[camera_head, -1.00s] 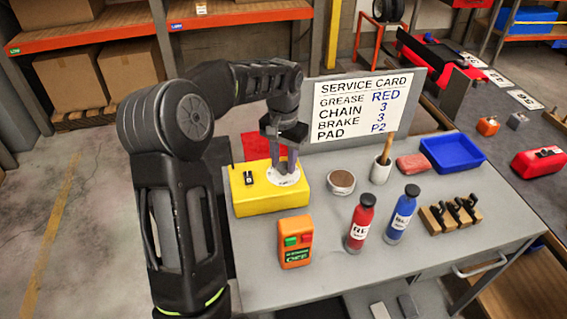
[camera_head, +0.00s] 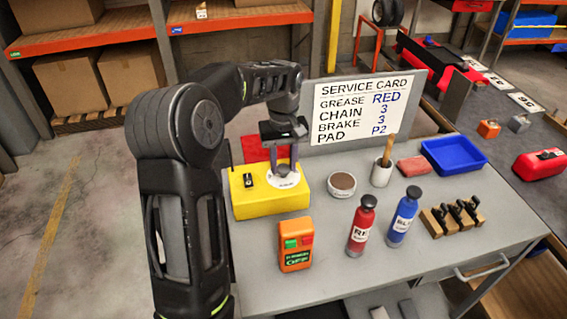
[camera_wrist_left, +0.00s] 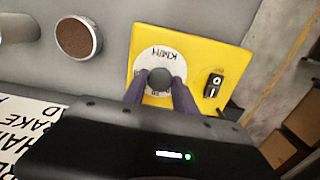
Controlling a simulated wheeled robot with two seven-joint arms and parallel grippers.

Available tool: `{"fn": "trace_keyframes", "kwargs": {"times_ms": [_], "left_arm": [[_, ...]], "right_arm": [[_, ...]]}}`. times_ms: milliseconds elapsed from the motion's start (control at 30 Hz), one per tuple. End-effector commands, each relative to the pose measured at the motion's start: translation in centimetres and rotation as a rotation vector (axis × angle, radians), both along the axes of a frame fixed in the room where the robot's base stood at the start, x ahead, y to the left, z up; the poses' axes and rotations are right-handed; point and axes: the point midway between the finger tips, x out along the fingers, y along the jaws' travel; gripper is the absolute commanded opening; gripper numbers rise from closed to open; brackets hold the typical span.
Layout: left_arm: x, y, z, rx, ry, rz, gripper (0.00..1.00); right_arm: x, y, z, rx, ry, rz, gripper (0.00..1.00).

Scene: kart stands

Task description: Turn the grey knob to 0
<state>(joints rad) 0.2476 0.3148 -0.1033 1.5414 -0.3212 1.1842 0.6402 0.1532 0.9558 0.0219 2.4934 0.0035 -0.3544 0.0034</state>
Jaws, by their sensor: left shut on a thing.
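The grey knob (camera_wrist_left: 160,80) sits at the middle of a white round dial (camera_wrist_left: 138,75) on a yellow box (camera_head: 270,203). In the left wrist view the dial carries print that reads upside down, partly hidden by the fingers; I cannot read which number the knob points to. My left gripper (camera_head: 283,170) reaches down over the dial from above. Its two fingers are shut on the knob, one on each side, as the left wrist view (camera_wrist_left: 160,92) also shows. My right gripper is not in view.
A black rocker switch (camera_head: 248,180) is on the same box, left of the dial. A round brown-topped tin (camera_head: 342,185), an orange charger box (camera_head: 295,244), red bottle (camera_head: 361,226) and blue bottle (camera_head: 402,217) stand nearby. The service card board (camera_head: 362,108) stands behind.

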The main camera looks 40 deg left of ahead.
Motion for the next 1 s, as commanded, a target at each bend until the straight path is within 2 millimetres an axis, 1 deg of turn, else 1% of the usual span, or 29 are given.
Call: {"fn": "trace_keyframes", "kwargs": {"times_ms": [467, 500, 700, 767, 1000], "left_arm": [[0.09, 0.07, 0.11, 0.002, -0.004, 0.02, 0.0], [0.09, 0.06, 0.11, 0.002, -0.004, 0.02, 0.36], [0.05, 0.03, 0.06, 0.001, -0.002, 0.019, 0.52], [0.04, 0.03, 0.05, 0.001, -0.002, 0.019, 0.56], [0.03, 0.02, 0.07, 0.001, -0.001, 0.019, 0.56]], "right_arm": [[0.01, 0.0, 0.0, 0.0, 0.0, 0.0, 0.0], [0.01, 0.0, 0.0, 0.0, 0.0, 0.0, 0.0], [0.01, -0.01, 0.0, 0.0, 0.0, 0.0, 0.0], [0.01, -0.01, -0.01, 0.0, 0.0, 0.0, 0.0], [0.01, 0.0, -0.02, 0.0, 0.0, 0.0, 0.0]]}}
